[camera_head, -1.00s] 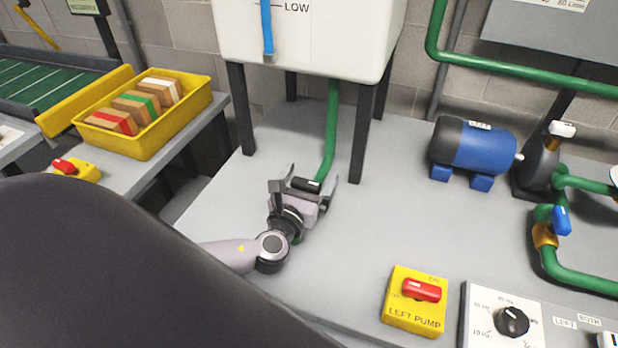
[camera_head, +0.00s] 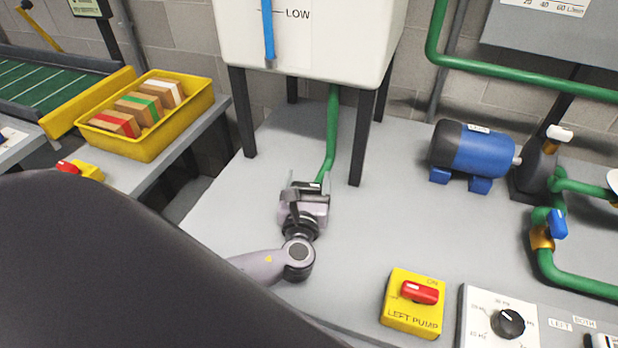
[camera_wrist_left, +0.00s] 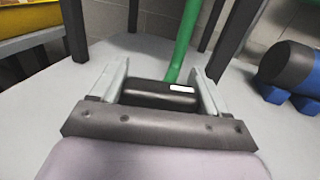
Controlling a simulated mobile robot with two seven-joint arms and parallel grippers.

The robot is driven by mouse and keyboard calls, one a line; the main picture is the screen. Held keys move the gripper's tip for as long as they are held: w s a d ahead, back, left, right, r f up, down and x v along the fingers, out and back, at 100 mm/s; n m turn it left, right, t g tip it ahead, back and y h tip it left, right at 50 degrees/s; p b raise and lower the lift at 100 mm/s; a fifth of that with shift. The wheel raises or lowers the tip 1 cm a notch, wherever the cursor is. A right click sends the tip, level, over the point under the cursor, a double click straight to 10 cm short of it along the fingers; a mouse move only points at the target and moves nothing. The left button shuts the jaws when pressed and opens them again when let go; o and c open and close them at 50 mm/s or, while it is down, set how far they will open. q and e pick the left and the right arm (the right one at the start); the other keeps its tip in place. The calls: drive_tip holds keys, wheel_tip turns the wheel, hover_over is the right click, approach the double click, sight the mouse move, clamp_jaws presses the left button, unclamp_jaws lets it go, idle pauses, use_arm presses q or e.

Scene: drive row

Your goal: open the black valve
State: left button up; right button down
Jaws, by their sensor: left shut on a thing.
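The black valve (camera_head: 311,186) is a short black handle with a white mark. It sits at the lower end of the green pipe (camera_head: 332,135) that comes down from the white tank. My left gripper (camera_head: 307,185) is shut on the black handle, with one finger at each end of it. In the left wrist view the black handle (camera_wrist_left: 150,93) lies crosswise between the two pale fingers of my left gripper (camera_wrist_left: 158,78), its white mark toward the right. The valve body under the handle is hidden by the gripper. My right gripper is not in view.
The white tank (camera_head: 345,40) stands on dark legs (camera_head: 358,140) just behind the gripper. A blue motor (camera_head: 470,150) and a yellow pump switch with a red knob (camera_head: 413,318) are to the right. A yellow crate (camera_head: 150,145) is at left. The grey bench between is clear.

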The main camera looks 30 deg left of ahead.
use_arm(q)
drive_tip(key=shift+s+a+n+g+y, duration=0.15)
drive_tip(key=shift+n+g+y, duration=0.95)
drive_tip(key=shift+y, duration=0.2)
drive_tip(key=shift+s+a+n+g+y, duration=0.1)
drive_tip(key=shift+n+g+y, duration=1)
drive_tip(key=shift+y, duration=0.2)
drive_tip(key=shift+g, duration=0.3)
drive_tip(key=o, duration=1)
drive_tip(key=shift+c, duration=0.2)
drive_tip(key=shift+s, duration=0.1)
drive_tip(key=v, duration=0.7)
drive_tip(key=shift+d+f, duration=0.1)
drive_tip(key=shift+f, duration=0.05)
